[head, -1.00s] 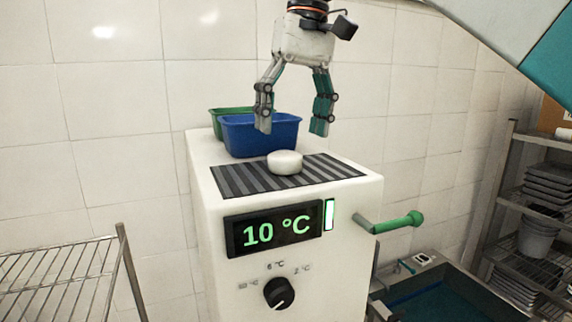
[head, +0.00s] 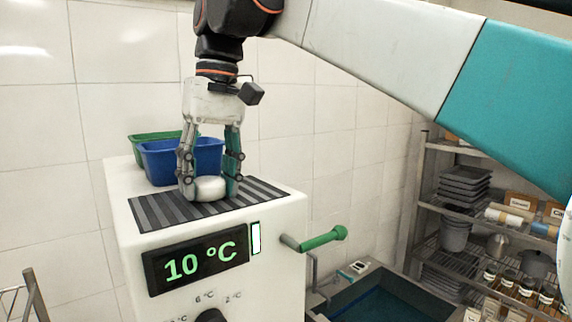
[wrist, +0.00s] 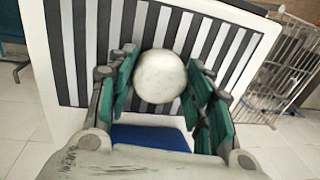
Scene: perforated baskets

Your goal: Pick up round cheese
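The round cheese (head: 210,188) is a pale, smooth disc resting on the striped mat (head: 262,189) on top of the white machine. In the wrist view the round cheese (wrist: 160,77) sits between the fingertips. My gripper (head: 210,190) points straight down, with one finger on each side of the cheese. In the wrist view my gripper (wrist: 161,78) has its green pads close against the cheese's left and right sides. The fingers look shut on it, though the exact contact is hard to see. The cheese looks still down on the mat.
A blue basket (head: 165,165) and a green basket (head: 140,145) stand just behind the mat. The machine has a display (head: 195,263) and a green-handled lever (head: 322,238). A sink (head: 385,300) and a loaded shelf rack (head: 418,200) are at right.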

